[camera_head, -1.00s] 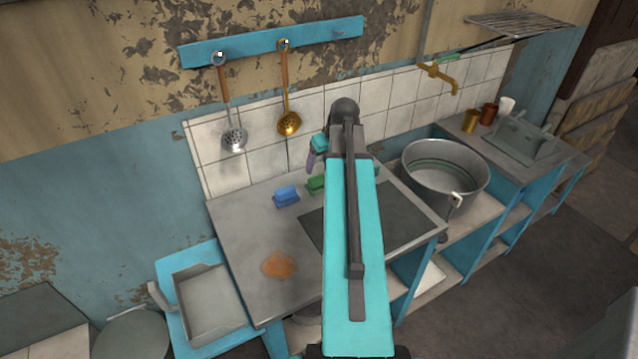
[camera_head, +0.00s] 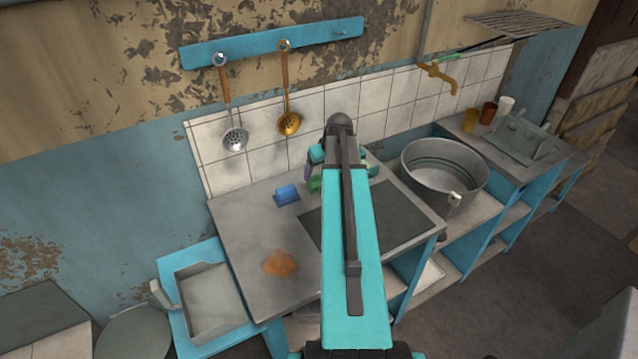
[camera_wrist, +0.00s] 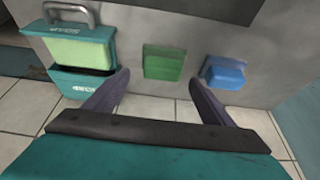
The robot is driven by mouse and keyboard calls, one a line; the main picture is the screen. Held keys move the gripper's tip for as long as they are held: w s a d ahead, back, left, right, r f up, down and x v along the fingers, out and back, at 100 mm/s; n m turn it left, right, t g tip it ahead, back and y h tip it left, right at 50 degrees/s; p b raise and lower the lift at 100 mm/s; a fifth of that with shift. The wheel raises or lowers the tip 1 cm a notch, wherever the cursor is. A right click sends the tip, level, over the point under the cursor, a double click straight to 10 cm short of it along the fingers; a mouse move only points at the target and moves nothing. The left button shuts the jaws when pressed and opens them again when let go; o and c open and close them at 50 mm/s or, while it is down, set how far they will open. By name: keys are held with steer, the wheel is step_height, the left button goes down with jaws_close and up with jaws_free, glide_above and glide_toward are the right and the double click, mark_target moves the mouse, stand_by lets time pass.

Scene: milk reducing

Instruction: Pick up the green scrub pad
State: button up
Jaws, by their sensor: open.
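The green scrub pad (camera_wrist: 163,63) lies on the grey counter, in the middle of the wrist view. In the head view only a small green part of it (camera_head: 315,185) shows beside my arm. My gripper (camera_wrist: 158,98) is open and empty, its two dark fingers pointing toward the counter. The pad appears between and beyond the fingertips, apart from them. In the head view my arm hides most of the gripper.
A blue sponge (camera_wrist: 224,73) lies right of the pad in the wrist view. A teal holder (camera_wrist: 82,55) with a pale green block and a metal handle stands left. The tiled wall is close behind.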

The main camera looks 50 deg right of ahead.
mark_target(318, 177)
steer(key=shift+w+f, duration=0.1)
steer(key=shift+p+x, duration=0.85)
steer(key=shift+x, duration=0.25)
steer(key=shift+p+x, duration=0.45)
steer(key=shift+x, duration=0.9)
steer(key=shift+a, duration=0.15)
steer(key=c, duration=0.9)
